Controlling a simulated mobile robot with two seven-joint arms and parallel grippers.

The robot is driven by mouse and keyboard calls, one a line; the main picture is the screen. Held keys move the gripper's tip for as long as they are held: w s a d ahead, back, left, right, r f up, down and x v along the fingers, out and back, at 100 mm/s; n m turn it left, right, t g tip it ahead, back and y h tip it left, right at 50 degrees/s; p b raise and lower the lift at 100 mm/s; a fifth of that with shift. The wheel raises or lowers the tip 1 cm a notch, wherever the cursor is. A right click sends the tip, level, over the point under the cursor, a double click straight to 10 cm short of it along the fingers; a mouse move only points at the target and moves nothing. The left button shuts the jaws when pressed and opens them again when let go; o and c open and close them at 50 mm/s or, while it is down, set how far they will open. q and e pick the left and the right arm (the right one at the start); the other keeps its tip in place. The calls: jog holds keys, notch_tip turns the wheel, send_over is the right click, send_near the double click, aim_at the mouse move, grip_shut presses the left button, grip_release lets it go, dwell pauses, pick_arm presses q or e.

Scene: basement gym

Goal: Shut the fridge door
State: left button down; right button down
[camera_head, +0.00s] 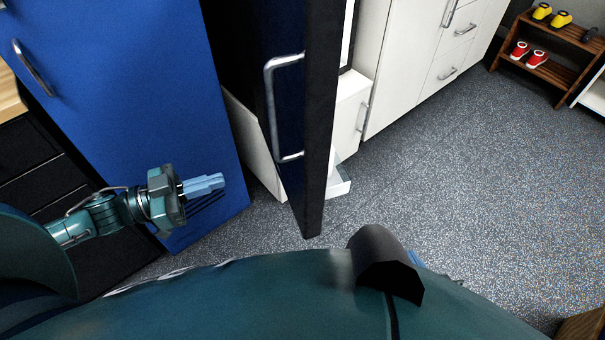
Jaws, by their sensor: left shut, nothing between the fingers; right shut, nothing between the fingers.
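A tall dark door (318,120), which looks like the fridge door, stands out into the room nearly edge-on to me. Its silver bar handle (270,105) is on the face turned left. The fridge body is mostly hidden behind it. My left gripper (212,184) is shut and empty, in front of a blue panel, left of the dark door and apart from it. My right gripper (416,258) barely shows past my dark arm part, low and right of the door's bottom corner; it is shut, with most of it hidden.
The blue panel (130,90) with a handle fills the left. White cabinets (420,60) line the back; a low white unit (350,110) is behind the door, with what looks like a drawer (342,184) jutting out. A wooden shoe rack (550,70) stands far right. The grey floor (480,180) at right is clear.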

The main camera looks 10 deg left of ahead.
pick_arm(q)
jog(key=x, duration=1.4)
jog(key=shift+r, duration=0.15)
jog(key=shift+s+d, duration=0.1)
jog(key=shift+d, duration=0.05)
